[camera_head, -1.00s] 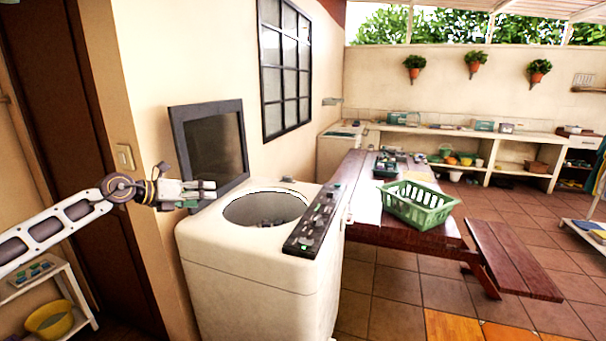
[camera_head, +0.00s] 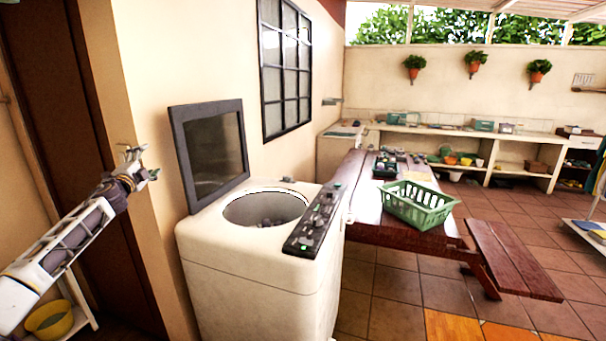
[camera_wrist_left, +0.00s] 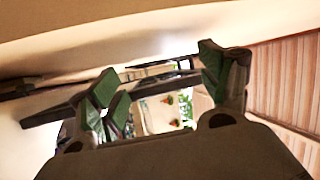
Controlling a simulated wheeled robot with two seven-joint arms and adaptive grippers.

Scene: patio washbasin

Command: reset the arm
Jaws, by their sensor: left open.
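My left arm comes in from the left in the head view. Its gripper (camera_head: 133,154) is raised in front of the wall corner, left of the washing machine. The jaws are open and hold nothing. In the left wrist view the two green-padded fingers (camera_wrist_left: 160,88) stand apart with a gap between them. My right gripper is not in view.
A white top-loading washing machine (camera_head: 255,265) has its dark lid (camera_head: 211,155) up, with dark contents in the drum. A green basket (camera_head: 418,205) sits on the wooden table (camera_head: 365,215). A yellow basin (camera_head: 48,320) is on a low shelf below my arm.

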